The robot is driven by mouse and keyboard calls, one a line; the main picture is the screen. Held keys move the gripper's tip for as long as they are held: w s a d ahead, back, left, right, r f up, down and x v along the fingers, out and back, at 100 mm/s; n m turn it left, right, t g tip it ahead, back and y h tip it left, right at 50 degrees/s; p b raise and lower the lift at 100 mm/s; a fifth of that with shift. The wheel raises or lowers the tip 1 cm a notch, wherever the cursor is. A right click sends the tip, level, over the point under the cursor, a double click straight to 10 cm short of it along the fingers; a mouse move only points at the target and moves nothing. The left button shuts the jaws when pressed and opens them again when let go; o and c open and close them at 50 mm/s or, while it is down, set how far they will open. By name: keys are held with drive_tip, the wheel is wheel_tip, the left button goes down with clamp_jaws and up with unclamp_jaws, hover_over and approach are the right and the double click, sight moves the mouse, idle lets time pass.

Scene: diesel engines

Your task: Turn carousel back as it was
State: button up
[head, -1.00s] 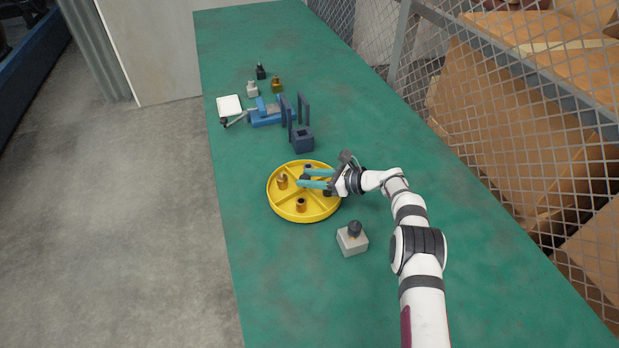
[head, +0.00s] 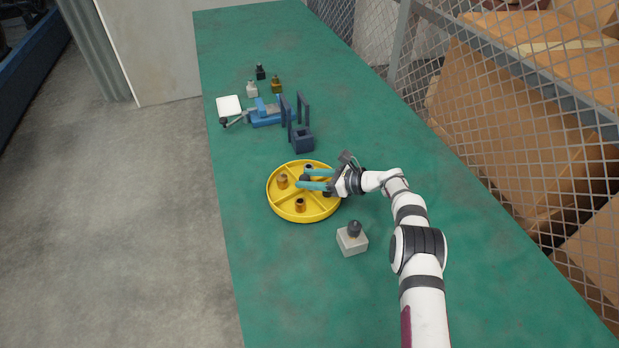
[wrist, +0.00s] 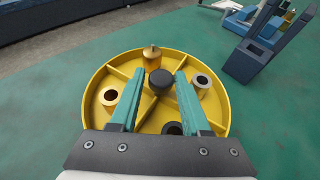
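The yellow carousel (head: 274,206) is a round tray with raised dividers, lying on the green table. It fills the middle of the wrist view (wrist: 93,83). A dark round knob (wrist: 160,81) stands at its centre. My gripper (head: 299,178) reaches over the carousel from the right. In the wrist view its two teal fingers (wrist: 161,72) are apart, one on each side of the knob, with a gap showing on both sides. The compartments hold a brass piece with a pin (wrist: 151,55), hollow brass cylinders (wrist: 109,97) (wrist: 202,81), and a dark round piece (wrist: 172,128) partly hidden by the gripper.
A grey block with a dark knob (head: 352,240) stands in front right of the carousel. A dark blue fixture with uprights (head: 302,140) stands just behind it. A blue device with a white plate (head: 229,105) and small bottle-like pieces (head: 276,85) lie farther back. The table's left is clear.

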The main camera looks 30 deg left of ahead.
drive_tip(key=shift+o, duration=1.2)
drive_tip(key=v, duration=1.5)
drive_tip(key=shift+d+r, duration=0.25)
drive_tip(key=shift+d, duration=0.1)
